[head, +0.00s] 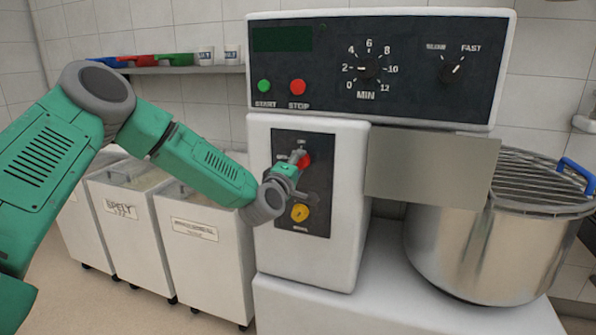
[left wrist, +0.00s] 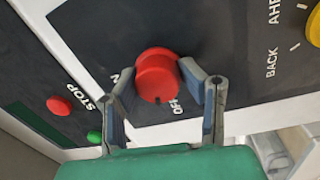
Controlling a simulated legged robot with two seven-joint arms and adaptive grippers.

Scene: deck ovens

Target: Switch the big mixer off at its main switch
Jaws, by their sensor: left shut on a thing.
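The big mixer (head: 310,205) stands in front of me, with a dark switch plate on its white column. Its red main switch knob (head: 305,160) is at the top of that plate, partly hidden by my left gripper (head: 297,163). In the left wrist view the red knob (left wrist: 157,76) sits between the two fingers of my left gripper (left wrist: 158,80), which is shut on it. A small dark mark shows on the knob's rim, close to the OFF label (left wrist: 181,105). The ON label is partly hidden by a finger. My right gripper is not in view.
A yellow knob (head: 300,212) sits below on the same plate. The green start (head: 264,86) and red stop (head: 298,87) buttons are above. The steel bowl (head: 480,250) is on the right. White bins (head: 205,260) stand on the left.

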